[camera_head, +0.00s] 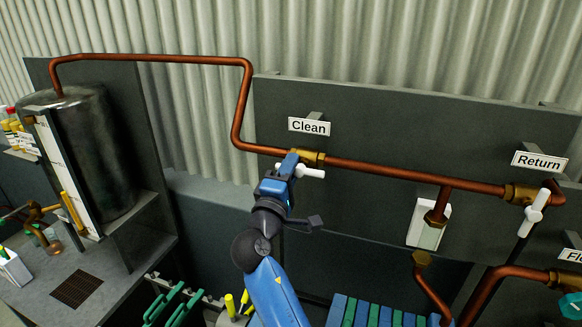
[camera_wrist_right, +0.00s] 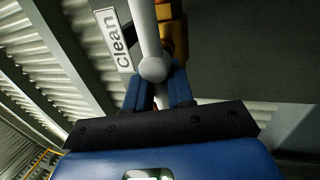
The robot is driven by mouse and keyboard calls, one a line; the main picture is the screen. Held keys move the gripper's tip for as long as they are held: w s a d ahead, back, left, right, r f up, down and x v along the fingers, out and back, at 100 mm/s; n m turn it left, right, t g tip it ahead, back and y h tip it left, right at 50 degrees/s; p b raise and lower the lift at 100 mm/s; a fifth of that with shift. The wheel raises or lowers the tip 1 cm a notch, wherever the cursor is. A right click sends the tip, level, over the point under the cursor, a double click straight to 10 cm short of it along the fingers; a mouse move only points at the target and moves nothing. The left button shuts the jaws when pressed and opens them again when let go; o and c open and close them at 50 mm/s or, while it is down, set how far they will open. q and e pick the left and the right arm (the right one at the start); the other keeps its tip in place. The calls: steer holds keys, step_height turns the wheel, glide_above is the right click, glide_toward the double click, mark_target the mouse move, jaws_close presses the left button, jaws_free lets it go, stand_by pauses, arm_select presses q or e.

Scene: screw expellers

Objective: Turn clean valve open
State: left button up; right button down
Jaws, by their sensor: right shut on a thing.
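The clean valve has a brass body (camera_head: 313,158) on the copper pipe, just below the "Clean" sign (camera_head: 309,126). Its white handle (camera_head: 312,172) points right along the pipe in the head view. My right gripper (camera_head: 290,166) is at the handle with its blue fingers shut on it. In the right wrist view, the white handle (camera_wrist_right: 146,30) runs up from between the blue fingers (camera_wrist_right: 160,90), with the brass body (camera_wrist_right: 175,30) beside it. The fingers hide part of the handle. My left gripper is not in view.
The copper pipe (camera_head: 400,172) runs right to the "Return" valve, whose white handle (camera_head: 536,212) is tilted near upright. A dark tank (camera_head: 95,150) stands at the left. A dark panel (camera_head: 370,120) lies behind the pipe. Green and blue slats (camera_head: 375,314) lie below.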

steer(key=shift+a+f, duration=0.1)
steer(key=shift+f, duration=0.05)
steer(key=c, duration=1.4)
jaws_free()
steer(key=shift+o, duration=1.3)
steer(key=shift+s, duration=0.1)
steer(key=b+v, duration=0.4)
steer(key=v, duration=0.6)
steer(key=shift+s+a, duration=0.2)
steer(key=shift+s, duration=0.1)
